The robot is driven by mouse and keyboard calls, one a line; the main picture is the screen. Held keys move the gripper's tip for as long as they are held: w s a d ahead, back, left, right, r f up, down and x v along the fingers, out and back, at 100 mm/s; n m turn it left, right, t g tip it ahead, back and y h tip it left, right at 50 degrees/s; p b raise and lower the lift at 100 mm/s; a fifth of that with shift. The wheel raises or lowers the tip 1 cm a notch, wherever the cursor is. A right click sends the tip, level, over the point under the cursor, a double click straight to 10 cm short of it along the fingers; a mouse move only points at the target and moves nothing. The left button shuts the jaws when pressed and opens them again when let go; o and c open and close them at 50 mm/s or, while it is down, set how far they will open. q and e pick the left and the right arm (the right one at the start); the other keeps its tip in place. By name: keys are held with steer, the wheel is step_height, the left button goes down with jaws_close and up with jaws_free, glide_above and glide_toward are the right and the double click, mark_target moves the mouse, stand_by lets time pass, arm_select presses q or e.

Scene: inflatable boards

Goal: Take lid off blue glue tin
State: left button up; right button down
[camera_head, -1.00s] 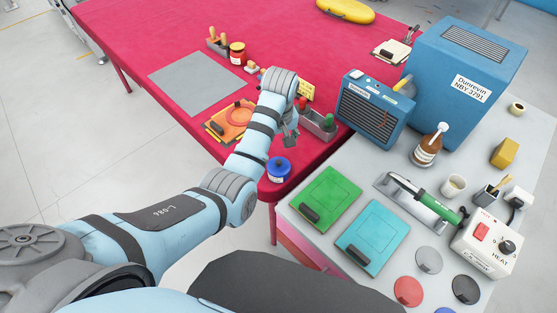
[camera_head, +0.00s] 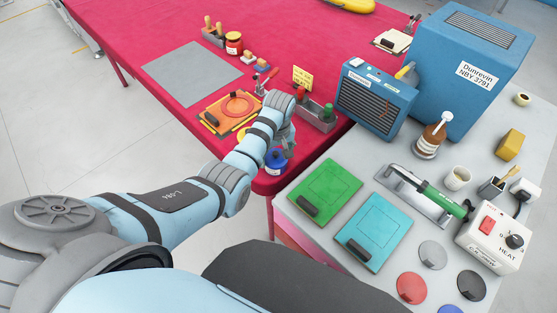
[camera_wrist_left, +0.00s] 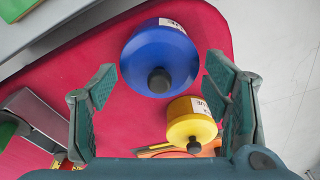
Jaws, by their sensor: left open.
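The blue glue tin (camera_head: 275,163) stands at the near corner of the red-topped table, partly hidden behind my left gripper (camera_head: 287,146). In the left wrist view, the blue tin (camera_wrist_left: 150,62) shows its round blue lid with a black knob in the middle and a white label on its side. The lid is on the tin. My left gripper (camera_wrist_left: 160,75) is open and empty, with its two fingers spread to either side of the view and the blue tin showing between and beyond their tips. No contact is visible. My right gripper is not in view.
A yellow tin with a black knob (camera_wrist_left: 191,124) stands close beside the blue tin. A grey tray (camera_head: 318,118) with red and green handled items is right of the gripper. An orange board (camera_head: 229,110) lies to its left. The grey bench (camera_head: 300,230) adjoins at right.

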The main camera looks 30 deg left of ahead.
arm_select(q)
steer(key=shift+s+r, duration=0.1)
steer(key=shift+r, duration=0.2)
steer(key=c, duration=1.2)
steer(key=shift+s, duration=0.2)
steer(key=c, duration=0.4)
steer(key=shift+d+r, duration=0.1)
steer(key=shift+d, duration=0.05)
